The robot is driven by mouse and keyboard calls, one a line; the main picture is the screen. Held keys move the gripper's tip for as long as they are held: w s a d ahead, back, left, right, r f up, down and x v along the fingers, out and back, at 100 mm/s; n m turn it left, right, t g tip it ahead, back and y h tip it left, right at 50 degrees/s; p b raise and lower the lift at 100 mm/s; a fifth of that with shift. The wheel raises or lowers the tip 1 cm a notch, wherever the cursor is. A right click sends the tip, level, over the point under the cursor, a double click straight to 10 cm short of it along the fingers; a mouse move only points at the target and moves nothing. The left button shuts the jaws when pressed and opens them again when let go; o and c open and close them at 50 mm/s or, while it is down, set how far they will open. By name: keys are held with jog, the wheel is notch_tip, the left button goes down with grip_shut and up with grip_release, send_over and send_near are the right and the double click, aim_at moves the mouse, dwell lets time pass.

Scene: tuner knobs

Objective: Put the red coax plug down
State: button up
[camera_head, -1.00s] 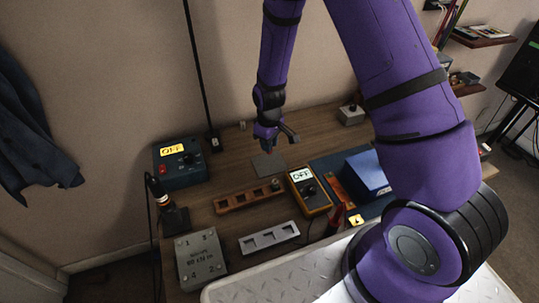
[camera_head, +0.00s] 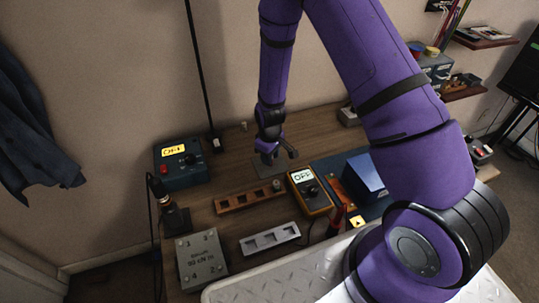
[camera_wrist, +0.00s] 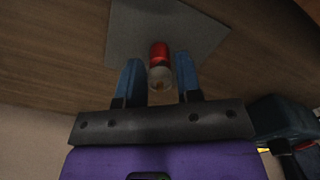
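The red coax plug (camera_wrist: 159,52) shows in the wrist view, with its red part over the grey pad and a pale clear-looking end towards my palm. It lies between the two blue fingers of my gripper (camera_wrist: 160,70), with a narrow gap on each side, so the fingers look open around it. In the head view my gripper (camera_head: 274,157) is low over the grey pad (camera_head: 262,168); the plug cannot be made out there. Whether the plug touches the pad is hard to tell.
An orange meter (camera_head: 310,192), a brown slotted rack (camera_head: 236,201) and a grey slotted rack (camera_head: 262,241) stand in front of the pad. A dark box (camera_head: 182,176) is at left, a blue box (camera_head: 364,176) at right. Bare wood surrounds the pad.

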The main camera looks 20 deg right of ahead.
jog(key=shift+o, duration=0.9)
jog(key=shift+r, duration=0.1)
jog(key=s+d+r+m+t, duration=0.1)
jog(key=s+r, duration=0.1)
jog(key=r, duration=1.1)
jog(key=s+d+r+m, duration=0.1)
jog(key=r, duration=1.2)
jog(key=s+d+r+m+t, duration=0.1)
jog(key=s+d+r, duration=0.1)
jog(key=s+r, duration=0.6)
jog(key=s+d+r+m+t, duration=0.2)
jog(key=s+r, duration=0.4)
jog(key=r, duration=0.3)
jog(key=s+r+m+t, duration=0.1)
jog(key=s+r, duration=0.3)
jog(key=s, duration=0.7)
jog(key=shift+s+d+m, duration=0.15)
jog(key=shift+d+m, duration=0.25)
jog(key=shift+d, duration=0.05)
